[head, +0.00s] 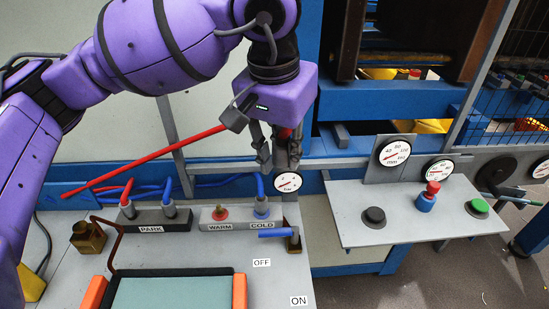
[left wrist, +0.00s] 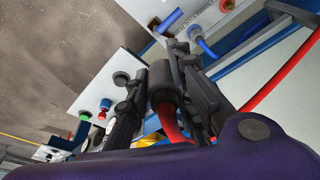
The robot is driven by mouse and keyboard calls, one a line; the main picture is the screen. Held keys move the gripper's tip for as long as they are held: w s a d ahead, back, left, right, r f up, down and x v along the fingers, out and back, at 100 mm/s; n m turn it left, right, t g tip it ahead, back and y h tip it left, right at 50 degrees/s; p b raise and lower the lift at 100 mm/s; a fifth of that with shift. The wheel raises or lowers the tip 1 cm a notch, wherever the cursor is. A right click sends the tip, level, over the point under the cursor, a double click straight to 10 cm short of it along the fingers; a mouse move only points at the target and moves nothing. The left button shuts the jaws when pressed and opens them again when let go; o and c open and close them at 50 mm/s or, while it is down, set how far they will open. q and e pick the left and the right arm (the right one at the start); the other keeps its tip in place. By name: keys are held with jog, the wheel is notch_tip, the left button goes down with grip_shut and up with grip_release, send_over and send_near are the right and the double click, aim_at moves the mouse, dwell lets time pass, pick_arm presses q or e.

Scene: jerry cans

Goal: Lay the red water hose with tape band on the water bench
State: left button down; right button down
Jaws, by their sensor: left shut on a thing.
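My left gripper (head: 278,155) hangs above the back edge of the grey water bench (head: 277,281), near the pressure gauge. It is shut on the dark end collar (left wrist: 162,82) of a red hose, and red hose (left wrist: 172,125) shows below the collar in the left wrist view. In the head view the red hose (head: 160,152) slants from behind the gripper down to the left, towards the back of the bench. I cannot make out a tape band. My right gripper is not in view.
The bench carries PARK (head: 150,219) and WARM/COLD (head: 236,217) blocks, a blue lever (head: 279,233) and an orange-ended tray (head: 239,290). Blue hoses lie behind. A control panel (head: 400,212) with buttons and gauges stands right. A brass-coloured block (head: 88,237) is at left.

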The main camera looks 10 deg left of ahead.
pick_arm(q)
jog(key=w+d+n, duration=0.3)
jog(key=w+d, duration=0.3)
jog(key=d, duration=0.1)
jog(key=s+a+f, duration=0.2)
jog(key=a+f, duration=0.3)
jog(key=a, duration=0.3)
jog(key=s+a+f, duration=0.3)
jog(key=a+f, duration=0.3)
jog(key=a, duration=0.2)
jog(key=shift+s+a+y, duration=0.35)
jog(key=shift+a+y, duration=0.05)
